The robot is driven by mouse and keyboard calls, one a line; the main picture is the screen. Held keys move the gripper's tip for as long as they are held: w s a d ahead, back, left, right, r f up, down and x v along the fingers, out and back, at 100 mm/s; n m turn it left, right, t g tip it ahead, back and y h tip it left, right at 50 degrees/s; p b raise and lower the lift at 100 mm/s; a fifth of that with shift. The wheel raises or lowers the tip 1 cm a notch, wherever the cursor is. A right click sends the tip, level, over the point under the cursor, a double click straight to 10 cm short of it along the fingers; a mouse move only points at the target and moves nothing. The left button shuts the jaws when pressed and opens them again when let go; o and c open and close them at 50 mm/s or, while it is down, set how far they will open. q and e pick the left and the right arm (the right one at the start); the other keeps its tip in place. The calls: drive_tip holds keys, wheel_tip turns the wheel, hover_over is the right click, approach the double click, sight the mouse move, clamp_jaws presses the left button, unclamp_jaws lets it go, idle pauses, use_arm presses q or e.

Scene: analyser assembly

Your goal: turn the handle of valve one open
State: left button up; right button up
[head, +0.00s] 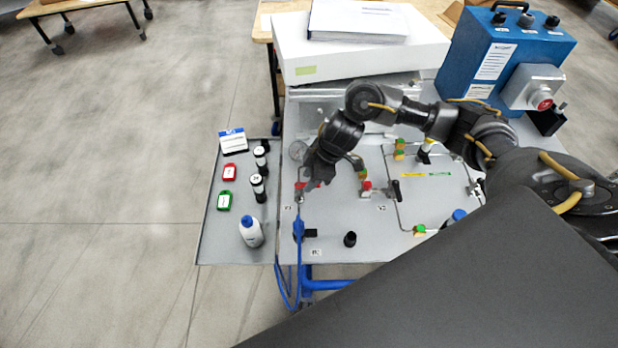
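Valve one, with a red part (299,185), sits on the grey panel (340,222) near its left side, above a small label that seems to read V1 (287,208). My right arm reaches in from the right, and my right gripper (307,186) points down at valve one. Its fingertips are right at the valve and hide much of it, including its handle. I cannot tell whether the fingers touch or grip the handle. My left gripper is not in view.
A second valve with red (366,186) and a black handle (395,191) stands to the right. A side tray (209,225) holds a white bottle (251,232), dark vials and red and green tags. A blue hose (298,255) hangs at the front. A blue box (500,55) stands behind.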

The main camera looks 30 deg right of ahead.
drive_tip(key=shift+a+f, duration=0.1)
drive_tip(key=shift+f, duration=0.3)
drive_tip(key=shift+c, duration=0.3)
clamp_jaws()
